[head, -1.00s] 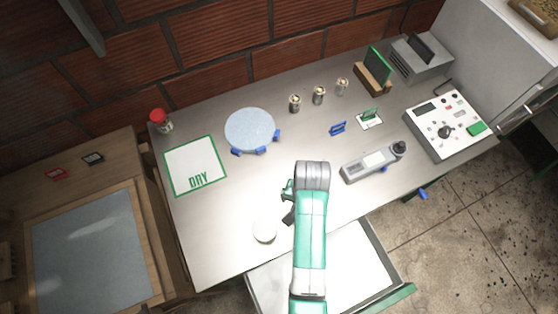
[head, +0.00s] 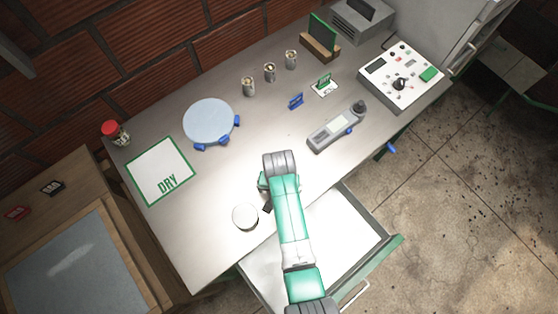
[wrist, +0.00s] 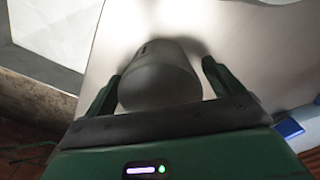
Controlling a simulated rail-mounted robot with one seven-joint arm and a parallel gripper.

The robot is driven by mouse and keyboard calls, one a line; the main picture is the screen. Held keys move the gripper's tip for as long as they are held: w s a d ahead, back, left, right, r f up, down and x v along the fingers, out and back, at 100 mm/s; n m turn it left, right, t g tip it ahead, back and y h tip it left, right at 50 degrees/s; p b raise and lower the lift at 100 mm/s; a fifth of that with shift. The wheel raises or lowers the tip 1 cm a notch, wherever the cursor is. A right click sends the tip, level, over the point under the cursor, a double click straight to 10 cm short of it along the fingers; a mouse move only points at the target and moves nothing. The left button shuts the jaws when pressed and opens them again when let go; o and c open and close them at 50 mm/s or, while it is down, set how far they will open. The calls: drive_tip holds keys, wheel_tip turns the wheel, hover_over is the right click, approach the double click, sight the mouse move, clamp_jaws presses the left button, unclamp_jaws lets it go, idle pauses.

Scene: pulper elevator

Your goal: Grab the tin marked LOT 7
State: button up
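A pale round tin (head: 245,216) stands on the steel table near its front edge, left of the open drawer. My gripper (head: 265,195) is low over the table just beside it, at its upper right in the head view. In the wrist view, the grey tin (wrist: 160,78) lies between the two green fingers of my gripper (wrist: 158,88). The fingers are open, with a narrow gap showing on each side of the tin. No LOT 7 marking is readable on it in either view. Several small metal tins or jars (head: 269,73) stand at the back of the table, their markings too small to read.
A green-framed DRY mat (head: 149,190), a round pale disc (head: 209,121) with blue tabs and a red-lidded jar (head: 115,133) are on the left. A grey handheld device (head: 335,128) and a control box (head: 385,75) are on the right. An open drawer (head: 350,228) juts out in front.

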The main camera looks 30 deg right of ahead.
drive_tip(key=c, duration=1.1)
drive_tip(key=shift+o, duration=0.2)
drive_tip(key=shift+r, duration=0.1)
drive_tip(key=shift+r, duration=0.6)
wheel_tip(320, 180, up, 3)
drive_tip(key=shift+f+p, duration=0.2)
drive_tip(key=shift+p, duration=0.15)
drive_tip(key=s+r+p, duration=0.1)
drive_tip(key=s, duration=1.5)
drive_tip(key=shift+a, duration=0.3)
